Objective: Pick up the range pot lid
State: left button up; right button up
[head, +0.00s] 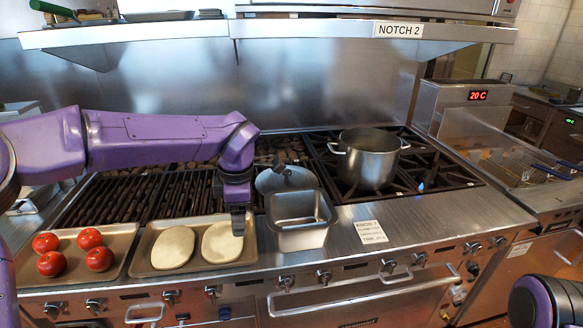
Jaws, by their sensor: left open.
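The pot lid (268,181) is a grey metal disc with a dark knob, in the middle of the head view. It lies at the back of a square metal pan, and I cannot tell whether it rests on the pan's rim. A large steel pot (370,163) with side handles stands on the burner grate to its right. My left gripper (238,222) points down, open, left of the lid and pan, over the right edge of a flatbread. Nothing shows between its fingers. My right gripper is out of view; only part of my right arm shows at bottom right.
The square metal pan (303,238) stands on the steel front ledge. A tray (140,262) with two flatbreads and a tray (75,280) with several tomatoes lie to its left. A small burner flame (421,187) shows right of the pot. A shelf (300,27) overhangs the back.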

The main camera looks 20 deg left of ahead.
aim_at(293, 176)
jog(key=i, duration=1.15)
